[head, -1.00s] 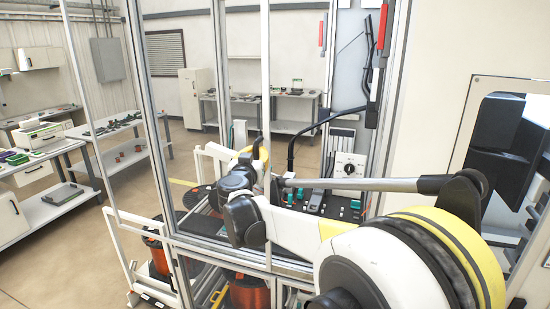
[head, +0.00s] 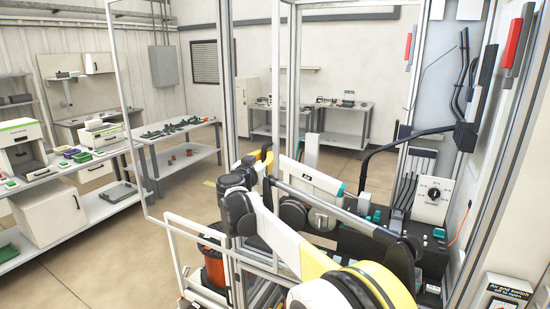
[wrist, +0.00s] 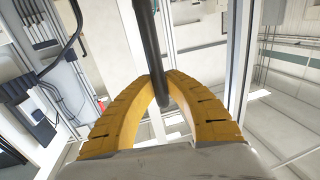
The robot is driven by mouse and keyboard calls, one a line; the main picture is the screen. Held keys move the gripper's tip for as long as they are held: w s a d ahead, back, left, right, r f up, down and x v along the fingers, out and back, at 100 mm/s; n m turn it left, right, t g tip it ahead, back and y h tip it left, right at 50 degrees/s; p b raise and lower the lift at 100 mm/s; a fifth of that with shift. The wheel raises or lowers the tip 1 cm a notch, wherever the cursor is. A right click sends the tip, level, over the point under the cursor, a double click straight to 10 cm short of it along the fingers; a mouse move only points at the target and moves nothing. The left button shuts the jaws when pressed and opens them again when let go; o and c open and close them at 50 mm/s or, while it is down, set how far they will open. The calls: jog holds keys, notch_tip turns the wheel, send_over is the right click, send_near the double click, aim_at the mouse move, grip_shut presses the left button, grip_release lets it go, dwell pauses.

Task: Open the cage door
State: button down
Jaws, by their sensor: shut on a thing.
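The cage door's thin white frame (head: 127,110) stands at the left in the head view, with its lower bar running toward my gripper's side. It appears swung out from the aluminium cage posts (head: 295,80). My gripper (head: 262,157) is beside the door and cage opening, its yellow fingers partly hidden behind my wrist. In the wrist view, my gripper (wrist: 163,90) has its two yellow fingers closed around a dark bar (wrist: 148,40), which looks like the door handle. Where the bar joins the door is hidden.
Inside the cage at right are a dial box (head: 433,198), a black machine with teal parts and a curved black tube (head: 385,150). A copper-coloured spool (head: 213,268) sits low near my arm. Workbenches (head: 95,205) stand left, with open floor between.

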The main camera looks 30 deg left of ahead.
jog(key=shift+a, duration=0.7)
jog(key=c, duration=1.4)
grip_release()
jog(key=shift+s+a, duration=0.1)
jog(key=s+d, duration=0.2)
jog(key=s, duration=0.9)
jog(key=shift+s, duration=0.4)
jog(key=shift+d, duration=0.1)
